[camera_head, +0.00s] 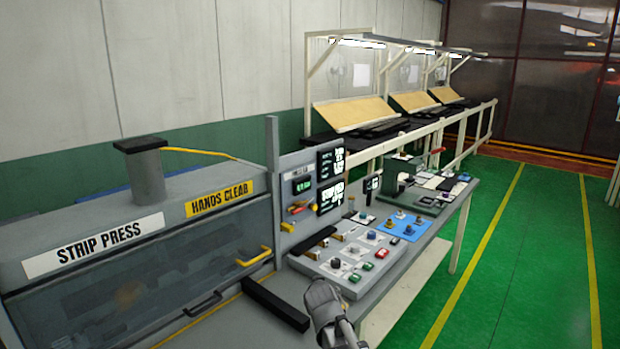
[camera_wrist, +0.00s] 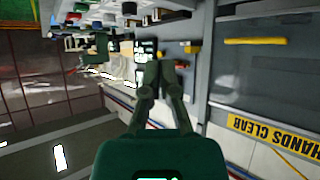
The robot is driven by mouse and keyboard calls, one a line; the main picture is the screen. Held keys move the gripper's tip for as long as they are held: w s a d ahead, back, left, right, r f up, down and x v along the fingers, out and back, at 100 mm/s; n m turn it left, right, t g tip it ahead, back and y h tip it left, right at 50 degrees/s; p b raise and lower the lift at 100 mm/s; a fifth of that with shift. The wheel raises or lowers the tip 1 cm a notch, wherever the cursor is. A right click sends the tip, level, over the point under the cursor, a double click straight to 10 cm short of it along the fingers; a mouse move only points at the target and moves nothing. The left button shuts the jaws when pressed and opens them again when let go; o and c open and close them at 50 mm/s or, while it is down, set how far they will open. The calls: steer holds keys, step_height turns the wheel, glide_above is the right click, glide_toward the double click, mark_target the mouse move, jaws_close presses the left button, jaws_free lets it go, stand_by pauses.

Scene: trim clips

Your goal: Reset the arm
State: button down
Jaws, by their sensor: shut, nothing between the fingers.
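My gripper (camera_wrist: 159,72) shows in the wrist view with its two dark fingers together and nothing between them. It points over the work area, with no contact visible. In the head view a grey part of my arm (camera_head: 325,306) rises at the bottom centre, in front of the bench edge. The fingers cannot be made out there.
The strip press (camera_head: 110,270) with its yellow handle stands at the left. A sloped control panel (camera_head: 345,262), a blue mat (camera_head: 393,231) and a green device (camera_head: 397,172) stand on the bench. A black bar (camera_head: 276,304) lies near my arm. Green floor (camera_head: 535,260) is clear at right.

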steer(key=s+d+f+g, duration=0.4)
steer(key=s+d+g, duration=0.2)
steer(key=s, duration=0.5)
steer(key=s+d+f+g, duration=0.5)
steer(key=s+d, duration=0.3)
steer(key=s, duration=0.4)
steer(key=shift+d+m+g, duration=0.3)
steer(key=shift+g, duration=0.1)
